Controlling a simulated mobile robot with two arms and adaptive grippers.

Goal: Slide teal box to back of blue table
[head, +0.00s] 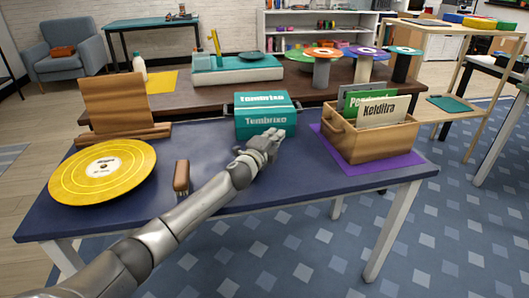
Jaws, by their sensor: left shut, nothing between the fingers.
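The teal box (262,122) has white lettering on its top and front. It stands near the far edge of the blue table (230,190), about midway across. My left gripper (272,138) is shut and empty, at the box's lower front right corner. It looks very close to the front face, but I cannot tell if it touches. The gripper hides that lower corner of the box. My right gripper is not in view.
On the blue table, a wooden crate (348,142) of record sleeves stands right of the box on a purple mat (408,160). A wooden stand (112,103), yellow record (75,178) and brown brush (181,178) are at left. A brown table (190,97) stands behind.

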